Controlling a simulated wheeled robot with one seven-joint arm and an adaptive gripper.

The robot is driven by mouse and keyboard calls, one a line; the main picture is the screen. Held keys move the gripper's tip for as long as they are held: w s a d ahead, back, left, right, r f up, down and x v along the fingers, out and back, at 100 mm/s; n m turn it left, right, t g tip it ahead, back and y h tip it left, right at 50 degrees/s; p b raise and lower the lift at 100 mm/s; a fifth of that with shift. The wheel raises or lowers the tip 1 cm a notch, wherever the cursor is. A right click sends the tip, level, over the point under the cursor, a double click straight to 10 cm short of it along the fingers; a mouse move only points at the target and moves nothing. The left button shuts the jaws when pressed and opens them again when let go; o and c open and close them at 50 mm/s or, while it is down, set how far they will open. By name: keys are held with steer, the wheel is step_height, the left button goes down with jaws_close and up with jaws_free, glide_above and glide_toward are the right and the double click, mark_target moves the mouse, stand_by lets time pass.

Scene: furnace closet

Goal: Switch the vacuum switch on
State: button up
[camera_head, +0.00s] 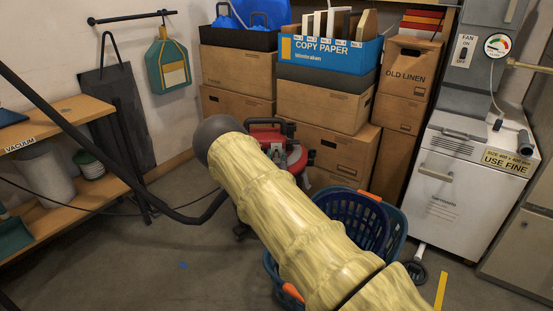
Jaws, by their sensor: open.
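A red and dark vacuum (297,160) stands on the floor in front of the stacked boxes. My arm, in a pale yellow wrinkled sleeve, crosses in front of it from the lower right. It hides much of the vacuum's front and left side. The red top and a dark handle show above the arm. A switch on the vacuum cannot be made out. A dark hose (75,130) runs from the upper left edge down to the floor area left of the vacuum. My gripper is not visible; the arm's visible far end is a dark rounded part.
Blue baskets (390,240) stand right of the vacuum, partly behind my arm. Cardboard boxes (237,73) fill the back. A white furnace unit (450,205) with a fan switch (464,50) above is at right. A wooden shelf (60,118) is at left.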

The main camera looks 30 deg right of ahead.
jaws_close()
steer(key=shift+r, duration=0.1)
